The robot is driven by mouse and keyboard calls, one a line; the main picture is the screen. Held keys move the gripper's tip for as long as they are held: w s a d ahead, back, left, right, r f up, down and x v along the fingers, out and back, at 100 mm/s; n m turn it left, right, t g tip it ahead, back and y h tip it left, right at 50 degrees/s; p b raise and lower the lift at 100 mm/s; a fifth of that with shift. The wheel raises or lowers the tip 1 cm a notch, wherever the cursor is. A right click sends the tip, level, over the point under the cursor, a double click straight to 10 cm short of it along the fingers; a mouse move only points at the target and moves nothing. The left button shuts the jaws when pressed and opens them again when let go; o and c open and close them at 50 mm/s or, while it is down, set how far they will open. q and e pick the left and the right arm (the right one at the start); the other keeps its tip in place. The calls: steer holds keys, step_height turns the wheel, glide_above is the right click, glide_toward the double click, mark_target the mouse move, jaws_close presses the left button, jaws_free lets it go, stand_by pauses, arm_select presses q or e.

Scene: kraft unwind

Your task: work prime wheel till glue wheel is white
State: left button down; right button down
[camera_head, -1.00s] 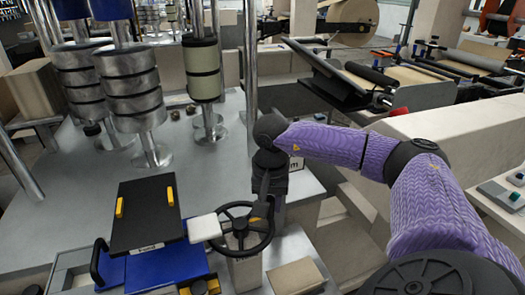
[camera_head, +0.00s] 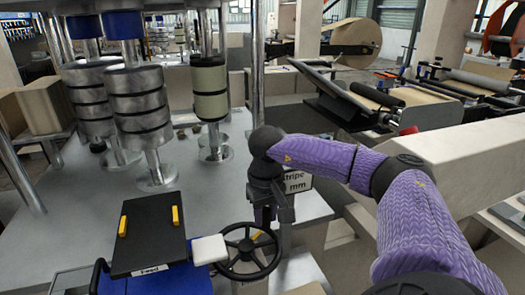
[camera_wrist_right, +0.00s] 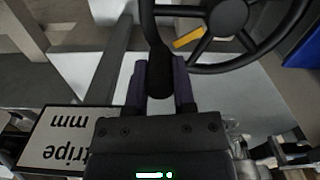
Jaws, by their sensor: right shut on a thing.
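The prime wheel appears to be the black spoked handwheel (camera_head: 250,250) low in the middle of the head view, with a small yellow mark on it. It also shows at the top of the right wrist view (camera_wrist_right: 222,20). My right gripper (camera_head: 272,218) reaches down to the wheel's far right side. In the wrist view my right gripper (camera_wrist_right: 160,78) is shut on a black part at the wheel's rim. A pale cream roller (camera_head: 210,92) with dark bands stands upright behind; I cannot tell whether it is the glue wheel. My left gripper is out of view.
A white block (camera_head: 209,249) sits at the wheel's left. A black panel (camera_head: 150,232) with yellow clips lies further left. Metal rollers (camera_head: 137,100) stand at the back left. A label plate (camera_head: 299,183) is close beside my right wrist.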

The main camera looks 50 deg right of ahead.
stand_by(0.3)
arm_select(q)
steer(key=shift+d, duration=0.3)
arm_select(e)
steer(key=shift+c, duration=2.2)
jaws_free()
arm_select(q)
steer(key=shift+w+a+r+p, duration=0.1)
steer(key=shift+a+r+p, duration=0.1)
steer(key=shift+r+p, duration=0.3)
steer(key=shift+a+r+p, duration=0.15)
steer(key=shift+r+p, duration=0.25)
steer(key=shift+p, duration=0.05)
arm_select(e)
step_height(320, 180, up, 10)
